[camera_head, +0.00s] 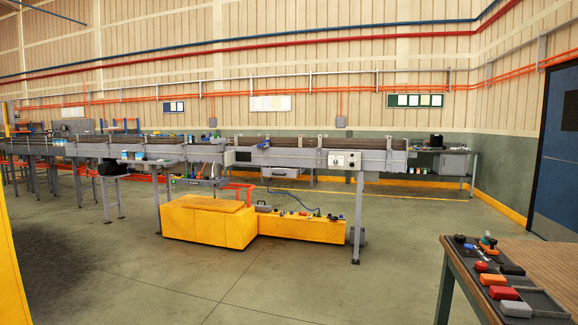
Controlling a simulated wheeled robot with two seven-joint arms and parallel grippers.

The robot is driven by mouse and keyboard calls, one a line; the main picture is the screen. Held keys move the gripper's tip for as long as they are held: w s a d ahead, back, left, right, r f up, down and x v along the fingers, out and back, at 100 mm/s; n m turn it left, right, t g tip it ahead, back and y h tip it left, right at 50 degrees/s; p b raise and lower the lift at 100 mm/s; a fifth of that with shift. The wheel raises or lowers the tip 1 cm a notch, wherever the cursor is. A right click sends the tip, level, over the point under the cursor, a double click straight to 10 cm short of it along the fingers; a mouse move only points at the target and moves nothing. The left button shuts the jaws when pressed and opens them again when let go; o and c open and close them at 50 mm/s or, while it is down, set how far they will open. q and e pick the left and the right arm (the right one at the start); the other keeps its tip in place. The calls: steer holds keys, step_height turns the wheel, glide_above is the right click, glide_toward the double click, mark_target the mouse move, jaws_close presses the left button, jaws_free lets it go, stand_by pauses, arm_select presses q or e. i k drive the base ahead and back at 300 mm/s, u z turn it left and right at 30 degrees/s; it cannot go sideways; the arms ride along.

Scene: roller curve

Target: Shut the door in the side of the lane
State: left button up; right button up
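The lane (290,158) is a long grey roller conveyor on legs, crossing the middle of the room from the left to right of centre. Along its near side, a small pale panel (243,157) shows beside a dark upright part. It may be the door in the lane's side, but it is too small to tell whether it stands open or shut. A control box (344,160) with knobs is fixed on the same side, further right. Neither of my grippers is in view.
A yellow cabinet (208,222) and a low yellow box (300,227) stand under the lane. A workbench (535,258) with coloured blocks is at the near right. A blue room door (560,150) is at the far right. The floor (270,285) in front is clear.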

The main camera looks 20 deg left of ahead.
mark_target(229, 155)
steer(key=u, duration=0.5)
steer(key=i, duration=1.05)
steer(key=u, duration=1.15)
steer(key=i, duration=1.65)
steer(key=u, duration=0.35)
steer(key=i, duration=2.3)
steer(key=z, duration=0.85)
steer(key=i, duration=1.45)
steer(key=z, duration=0.95)
steer(key=i, duration=0.5)
steer(key=z, duration=0.25)
